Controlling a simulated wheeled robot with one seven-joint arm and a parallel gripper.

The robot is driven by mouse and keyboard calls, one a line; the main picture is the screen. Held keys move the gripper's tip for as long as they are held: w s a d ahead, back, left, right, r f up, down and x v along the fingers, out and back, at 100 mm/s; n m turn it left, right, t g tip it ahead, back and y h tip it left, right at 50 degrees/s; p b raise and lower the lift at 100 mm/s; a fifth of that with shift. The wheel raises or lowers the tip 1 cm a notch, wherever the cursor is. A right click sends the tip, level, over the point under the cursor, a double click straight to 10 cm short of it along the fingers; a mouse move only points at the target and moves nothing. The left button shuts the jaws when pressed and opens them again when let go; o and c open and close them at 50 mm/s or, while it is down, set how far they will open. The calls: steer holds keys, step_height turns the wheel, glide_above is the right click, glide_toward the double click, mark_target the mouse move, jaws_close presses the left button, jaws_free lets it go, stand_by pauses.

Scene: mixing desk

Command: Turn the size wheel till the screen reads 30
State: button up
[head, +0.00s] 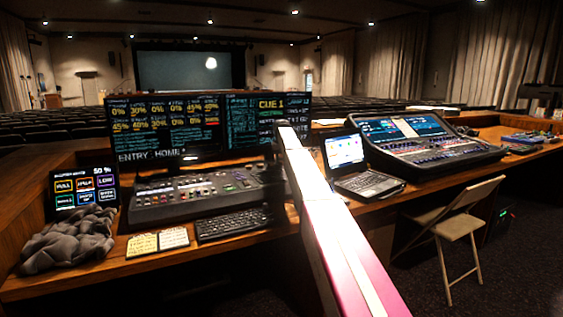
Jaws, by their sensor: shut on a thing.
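The lighting console (190,197) lies on the desk, left of the middle, with several keys and small controls. I cannot make out which control is the size wheel. Behind it a wide screen (190,128) shows yellow percent values, "CUE 1" and an "ENTRY: HOME" line; the size reading is too small to tell. My pink and white arm crosses in front from the lower right. The dark end of it, my gripper (273,190), shows in part at the console's right end. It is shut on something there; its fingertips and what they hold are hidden.
A small screen (84,187) reading 50 % stands at the left, above a grey cloth (70,240). A keyboard (233,224) and yellow notes (157,242) lie in front of the console. A laptop (360,170), second console (430,140) and folding chair (458,222) are right.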

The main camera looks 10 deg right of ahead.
mark_target(281, 161)
steer(key=m, duration=0.5)
stand_by(0.5)
steer(key=o, duration=0.9)
steer(key=shift+o, duration=0.2)
step_height(281, 161, up, 11)
